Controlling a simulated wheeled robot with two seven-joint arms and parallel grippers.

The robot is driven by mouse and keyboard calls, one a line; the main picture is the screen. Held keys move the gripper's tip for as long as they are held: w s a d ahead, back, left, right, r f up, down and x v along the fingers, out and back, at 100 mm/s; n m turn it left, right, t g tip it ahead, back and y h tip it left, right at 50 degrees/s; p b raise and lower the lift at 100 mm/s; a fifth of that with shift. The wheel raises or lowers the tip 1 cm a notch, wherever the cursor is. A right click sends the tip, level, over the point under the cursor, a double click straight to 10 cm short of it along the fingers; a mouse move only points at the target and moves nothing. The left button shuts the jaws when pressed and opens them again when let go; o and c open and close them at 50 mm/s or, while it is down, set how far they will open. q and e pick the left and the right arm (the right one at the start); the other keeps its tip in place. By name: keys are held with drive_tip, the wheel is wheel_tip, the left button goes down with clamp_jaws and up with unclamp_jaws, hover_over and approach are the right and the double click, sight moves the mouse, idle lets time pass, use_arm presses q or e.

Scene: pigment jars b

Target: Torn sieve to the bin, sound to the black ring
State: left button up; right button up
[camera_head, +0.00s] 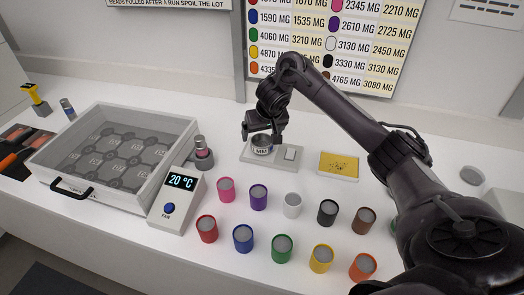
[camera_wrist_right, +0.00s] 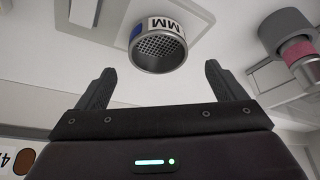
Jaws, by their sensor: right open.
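A small grey metal sieve (camera_head: 262,147) with a white label reading "MM" sits on a pale plate (camera_head: 273,158) near the back wall. In the right wrist view the sieve (camera_wrist_right: 158,47) shows a blue patch on its label and a mesh with no tear that I can make out. My right gripper (camera_head: 263,130) is open and empty, just above the sieve in the head view. In the right wrist view the sieve lies beyond the gap between the two fingertips (camera_wrist_right: 155,78). A black-sided jar (camera_head: 327,213) stands among the coloured jars. I cannot make out the bin. My left gripper is out of view.
Several coloured jars stand in front, including a purple one (camera_head: 258,197) and a red one (camera_head: 207,229). A large tray (camera_head: 174,130) with a handle and a fan unit (camera_head: 176,200) are left. A yellow speckled card (camera_head: 339,165) lies right of the plate.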

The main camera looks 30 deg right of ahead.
sight(261, 144)
drive_tip(key=shift+f+b, duration=0.3)
drive_tip(key=shift+f, duration=0.25)
drive_tip(key=x, duration=0.3)
drive_tip(key=shift+s+f+b, duration=0.15)
drive_tip(key=shift+f+b, duration=0.15)
drive_tip(key=shift+b, duration=0.05)
drive_tip(key=shift+w+d+f, duration=0.1)
drive_tip(key=shift+w+f, duration=0.15)
drive_tip(key=shift+f, duration=0.2)
drive_tip(key=shift+r, duration=0.1)
drive_tip(key=c, duration=1.2)
